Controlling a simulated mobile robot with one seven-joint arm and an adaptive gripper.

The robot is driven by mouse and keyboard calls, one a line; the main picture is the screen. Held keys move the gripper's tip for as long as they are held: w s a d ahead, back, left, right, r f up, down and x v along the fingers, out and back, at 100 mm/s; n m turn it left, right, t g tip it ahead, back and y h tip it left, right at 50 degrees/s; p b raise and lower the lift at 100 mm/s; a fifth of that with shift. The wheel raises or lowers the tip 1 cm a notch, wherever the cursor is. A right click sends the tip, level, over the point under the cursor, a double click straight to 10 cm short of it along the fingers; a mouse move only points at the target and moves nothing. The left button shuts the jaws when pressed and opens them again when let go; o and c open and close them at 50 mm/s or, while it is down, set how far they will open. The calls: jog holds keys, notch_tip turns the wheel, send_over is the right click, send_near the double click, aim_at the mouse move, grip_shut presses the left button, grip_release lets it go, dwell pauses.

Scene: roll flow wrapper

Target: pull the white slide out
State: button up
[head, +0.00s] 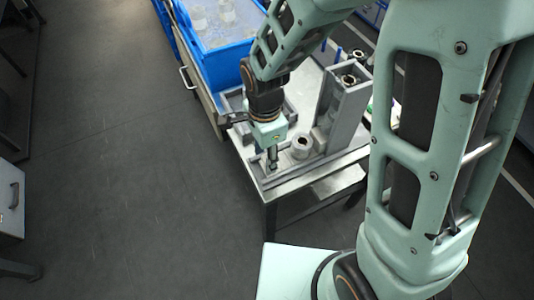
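My gripper (272,162) points down over the near left corner of a small metal table, at the end of a grey rail (318,168). Its fingers are small and dark here, and I cannot tell whether they are open or shut or touch anything. I cannot make out the white slide for certain; the arm and gripper cover part of the rail area. A short grey roll with a dark hole (301,146) stands just right of the gripper, apart from it.
A tall grey upright holder (343,103) stands behind the roll, with a ringed part (348,79) at its top. A blue crate (228,67) with clear containers is at the back left. The floor (120,170) on the left is clear. A drawer cabinet (10,205) stands at the far left.

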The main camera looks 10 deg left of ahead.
jog(key=shift+w+d, duration=0.1)
jog(key=shift+r, duration=0.25)
notch_tip(320, 180, up, 12)
jog(key=shift+f, duration=0.2)
dwell(0.3)
